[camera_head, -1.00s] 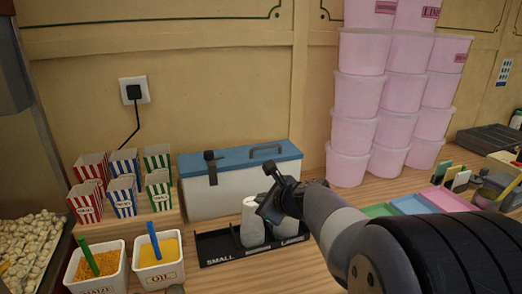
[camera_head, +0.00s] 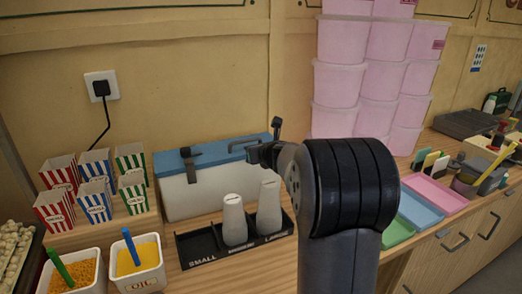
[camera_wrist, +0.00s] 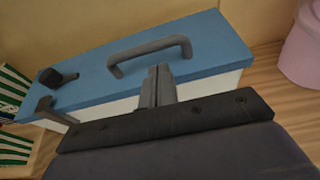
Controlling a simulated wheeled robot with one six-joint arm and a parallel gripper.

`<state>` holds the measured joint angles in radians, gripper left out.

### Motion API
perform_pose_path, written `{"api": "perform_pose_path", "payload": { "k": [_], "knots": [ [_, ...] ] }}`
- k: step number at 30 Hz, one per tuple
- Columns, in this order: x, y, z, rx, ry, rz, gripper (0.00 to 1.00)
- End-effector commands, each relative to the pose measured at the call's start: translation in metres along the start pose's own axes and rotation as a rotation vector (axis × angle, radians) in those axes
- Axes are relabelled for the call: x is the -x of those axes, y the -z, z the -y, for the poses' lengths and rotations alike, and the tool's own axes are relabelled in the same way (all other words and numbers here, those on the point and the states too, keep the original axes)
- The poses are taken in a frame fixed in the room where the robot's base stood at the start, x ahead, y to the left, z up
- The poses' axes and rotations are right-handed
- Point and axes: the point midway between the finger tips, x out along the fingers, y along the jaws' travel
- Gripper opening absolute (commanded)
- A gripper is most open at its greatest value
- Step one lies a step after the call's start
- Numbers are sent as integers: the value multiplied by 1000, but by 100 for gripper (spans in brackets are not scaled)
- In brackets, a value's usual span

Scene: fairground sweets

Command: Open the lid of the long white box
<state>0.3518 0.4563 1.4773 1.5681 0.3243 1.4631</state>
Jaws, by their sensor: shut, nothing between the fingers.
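The long white box (camera_head: 192,198) stands against the wall with its blue lid (camera_head: 215,153) shut. A grey handle (camera_head: 240,144) is on the lid, and a dark latch (camera_head: 188,166) hangs over the front edge at the left. The wrist view shows the lid (camera_wrist: 95,82) close up, with the handle (camera_wrist: 150,52) and the latch (camera_wrist: 45,110). My gripper (camera_head: 258,153) is near the right part of the lid, shut and empty. In the wrist view its fingers (camera_wrist: 157,86) point at the lid in front of the handle. Contact cannot be told.
A black tray (camera_head: 205,250) with two grey bottles (camera_head: 234,220) stands before the box. Striped cartons (camera_head: 95,200) are at its left.

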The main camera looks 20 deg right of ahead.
Motion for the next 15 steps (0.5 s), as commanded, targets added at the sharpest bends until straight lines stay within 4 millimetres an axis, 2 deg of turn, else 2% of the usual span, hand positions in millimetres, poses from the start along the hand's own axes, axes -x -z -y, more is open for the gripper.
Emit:
{"api": "perform_pose_path", "payload": {
  "k": [6,15],
  "knots": [
    [-18,0,0,-1,0,-1,0],
    [-21,0,0,0,0,1,0]
  ]
}}
